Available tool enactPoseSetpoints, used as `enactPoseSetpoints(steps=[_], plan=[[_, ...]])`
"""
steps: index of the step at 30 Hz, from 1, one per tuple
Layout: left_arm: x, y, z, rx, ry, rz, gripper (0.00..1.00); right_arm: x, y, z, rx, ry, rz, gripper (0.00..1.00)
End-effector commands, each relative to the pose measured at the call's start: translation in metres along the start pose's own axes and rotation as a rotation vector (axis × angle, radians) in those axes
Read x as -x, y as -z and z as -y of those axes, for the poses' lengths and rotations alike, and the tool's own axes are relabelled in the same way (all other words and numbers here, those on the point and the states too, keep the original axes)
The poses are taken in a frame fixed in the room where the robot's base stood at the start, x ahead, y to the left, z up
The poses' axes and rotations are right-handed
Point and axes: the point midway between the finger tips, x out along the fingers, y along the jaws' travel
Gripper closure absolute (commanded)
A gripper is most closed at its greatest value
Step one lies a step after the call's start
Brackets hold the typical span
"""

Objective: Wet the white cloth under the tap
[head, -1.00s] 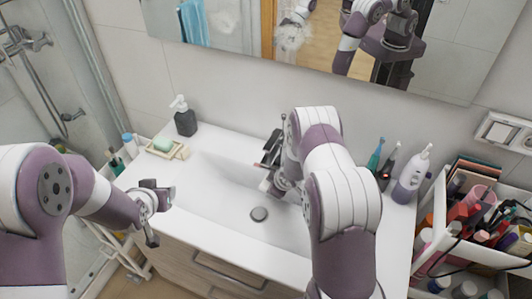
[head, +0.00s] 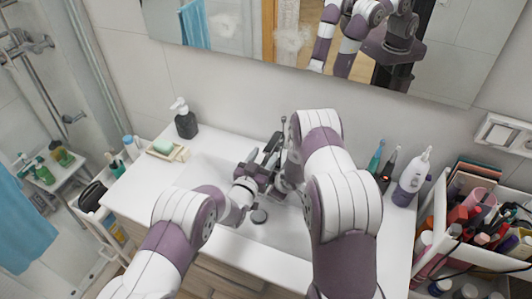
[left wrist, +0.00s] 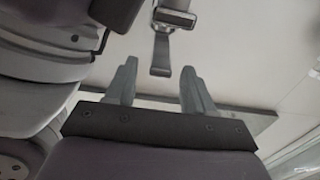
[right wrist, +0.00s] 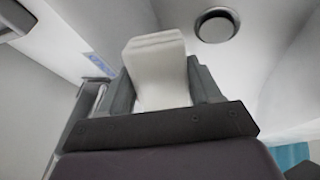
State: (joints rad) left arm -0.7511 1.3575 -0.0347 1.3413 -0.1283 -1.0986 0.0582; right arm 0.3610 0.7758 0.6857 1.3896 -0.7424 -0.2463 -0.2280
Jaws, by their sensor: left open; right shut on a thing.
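The white cloth (right wrist: 158,65) shows in the right wrist view, folded between the fingers of my right gripper (right wrist: 165,85), which is shut on it. The cloth is over the basin, with the dark round drain (right wrist: 217,25) beyond it. In the head view my arms hide the cloth. My left gripper (left wrist: 155,85) is open and empty. In the left wrist view the metal tap (left wrist: 174,17) with its flat lever (left wrist: 162,55) lies just ahead, centred between the fingertips and apart from them. In the head view my left gripper (head: 264,166) is at the tap.
The white sink basin (head: 208,172) lies under both arms, which are close together. A dark soap dispenser (head: 186,122) and a soap dish (head: 165,151) stand at the left. Toothbrushes (head: 375,156), a white bottle (head: 412,178) and a cosmetics cart (head: 427,262) stand at the right.

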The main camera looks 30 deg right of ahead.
Motion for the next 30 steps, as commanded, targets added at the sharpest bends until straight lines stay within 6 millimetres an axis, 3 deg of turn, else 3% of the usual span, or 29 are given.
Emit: enactPoseSetpoints(steps=[5, 13, 18, 30], plan=[[-0.019, -0.001, 0.0, 0.001, 0.0, 0.001, 0.47, 0.0, 0.0, 0.0, 0.0, 0.0, 0.0, 0.61], [-0.021, 0.0, 0.0, 0.001, 0.001, 0.002, 0.47, 0.0, 0.0, 0.0, 0.0, 0.0, 0.0, 0.61], [-0.021, 0.0, 0.0, 0.001, 0.001, 0.002, 1.0, 0.0, 0.0, 0.0, 0.0, 0.0, 0.0, 0.61], [-0.022, 0.008, 0.001, 0.001, 0.002, 0.088, 1.0, 0.0, 0.0, 0.0, 0.0, 0.0, 0.0, 0.61]])
